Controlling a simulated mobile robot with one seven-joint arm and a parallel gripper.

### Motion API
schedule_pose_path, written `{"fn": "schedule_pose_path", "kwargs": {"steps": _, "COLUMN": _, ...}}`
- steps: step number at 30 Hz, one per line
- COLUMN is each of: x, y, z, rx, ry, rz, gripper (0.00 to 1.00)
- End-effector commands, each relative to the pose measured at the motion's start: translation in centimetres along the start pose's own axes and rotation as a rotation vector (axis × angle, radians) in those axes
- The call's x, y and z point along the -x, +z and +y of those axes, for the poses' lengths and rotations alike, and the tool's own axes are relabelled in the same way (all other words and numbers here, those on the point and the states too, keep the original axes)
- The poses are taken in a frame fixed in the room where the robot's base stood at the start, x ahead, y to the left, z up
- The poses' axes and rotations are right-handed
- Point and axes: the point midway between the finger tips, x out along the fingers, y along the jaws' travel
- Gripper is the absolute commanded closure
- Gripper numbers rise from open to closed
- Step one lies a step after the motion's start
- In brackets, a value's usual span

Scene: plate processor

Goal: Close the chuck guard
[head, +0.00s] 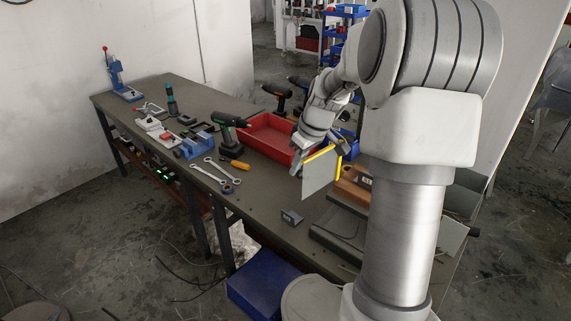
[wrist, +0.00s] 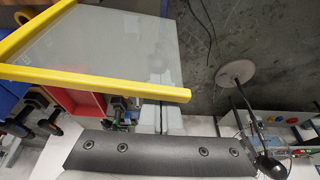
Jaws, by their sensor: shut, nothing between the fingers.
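The chuck guard is a clear grey panel with yellow edge bars (head: 318,174), right of my gripper in the head view. It stands out over the bench, and its mounting is partly hidden by my arm. My gripper (head: 296,171) is shut and empty at the panel's left edge. In the wrist view the gripper's fingers (wrist: 162,118) reach up to the yellow bar and seem to pass behind it; I cannot tell whether they touch.
A red tray (head: 262,140) lies left of my gripper. A cordless drill (head: 229,128), wrenches (head: 216,175) and a vise (head: 196,145) lie on the bench further left. A small grey block (head: 291,217) sits near the front edge. Bare bench top lies around it.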

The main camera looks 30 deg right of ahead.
Motion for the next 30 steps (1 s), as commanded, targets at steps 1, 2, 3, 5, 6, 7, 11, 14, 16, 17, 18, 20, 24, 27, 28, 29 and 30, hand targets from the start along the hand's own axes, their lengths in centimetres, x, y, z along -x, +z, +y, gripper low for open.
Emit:
{"fn": "schedule_pose_path", "kwargs": {"steps": 1, "x": 0.0, "y": 0.8, "z": -0.1, "rx": 0.039, "ry": -0.013, "rz": 0.0, "gripper": 1.0}}
{"fn": "schedule_pose_path", "kwargs": {"steps": 2, "x": 0.1, "y": 1.1, "z": -0.2, "rx": 0.065, "ry": -0.023, "rz": -0.001, "gripper": 1.0}}
{"fn": "schedule_pose_path", "kwargs": {"steps": 3, "x": 0.3, "y": 1.5, "z": -0.3, "rx": 0.1, "ry": -0.035, "rz": 0.0, "gripper": 1.0}}
{"fn": "schedule_pose_path", "kwargs": {"steps": 5, "x": 0.6, "y": 2.2, "z": -0.5, "rx": 0.156, "ry": -0.054, "rz": 0.0, "gripper": 1.0}}
{"fn": "schedule_pose_path", "kwargs": {"steps": 6, "x": 0.7, "y": 2.6, "z": -0.7, "rx": 0.191, "ry": -0.067, "rz": 0.0, "gripper": 1.0}}
{"fn": "schedule_pose_path", "kwargs": {"steps": 7, "x": 0.9, "y": 2.9, "z": -0.7, "rx": 0.218, "ry": -0.077, "rz": 0.0, "gripper": 1.0}}
{"fn": "schedule_pose_path", "kwargs": {"steps": 11, "x": 1.4, "y": 4.4, "z": -0.8, "rx": 0.335, "ry": -0.118, "rz": -0.001, "gripper": 1.0}}
{"fn": "schedule_pose_path", "kwargs": {"steps": 14, "x": 1.8, "y": 5.5, "z": -0.8, "rx": 0.424, "ry": -0.149, "rz": -0.001, "gripper": 1.0}}
{"fn": "schedule_pose_path", "kwargs": {"steps": 16, "x": 2.1, "y": 6.3, "z": -0.8, "rx": 0.489, "ry": -0.171, "rz": -0.001, "gripper": 1.0}}
{"fn": "schedule_pose_path", "kwargs": {"steps": 17, "x": 2.2, "y": 6.6, "z": -0.7, "rx": 0.515, "ry": -0.18, "rz": -0.001, "gripper": 1.0}}
{"fn": "schedule_pose_path", "kwargs": {"steps": 18, "x": 2.4, "y": 7.1, "z": -0.6, "rx": 0.549, "ry": -0.193, "rz": -0.001, "gripper": 1.0}}
{"fn": "schedule_pose_path", "kwargs": {"steps": 20, "x": 2.6, "y": 7.7, "z": -0.5, "rx": 0.601, "ry": -0.212, "rz": -0.001, "gripper": 1.0}}
{"fn": "schedule_pose_path", "kwargs": {"steps": 24, "x": 3.1, "y": 9.1, "z": 0.0, "rx": 0.712, "ry": -0.249, "rz": 0.0, "gripper": 1.0}}
{"fn": "schedule_pose_path", "kwargs": {"steps": 27, "x": 3.4, "y": 9.9, "z": 0.3, "rx": 0.721, "ry": -0.251, "rz": -0.001, "gripper": 1.0}}
{"fn": "schedule_pose_path", "kwargs": {"steps": 28, "x": 3.5, "y": 10.1, "z": 0.4, "rx": 0.72, "ry": -0.251, "rz": -0.001, "gripper": 1.0}}
{"fn": "schedule_pose_path", "kwargs": {"steps": 29, "x": 3.5, "y": 10.2, "z": 0.5, "rx": 0.72, "ry": -0.251, "rz": -0.001, "gripper": 1.0}}
{"fn": "schedule_pose_path", "kwargs": {"steps": 30, "x": 3.6, "y": 10.5, "z": 0.7, "rx": 0.72, "ry": -0.251, "rz": -0.001, "gripper": 1.0}}
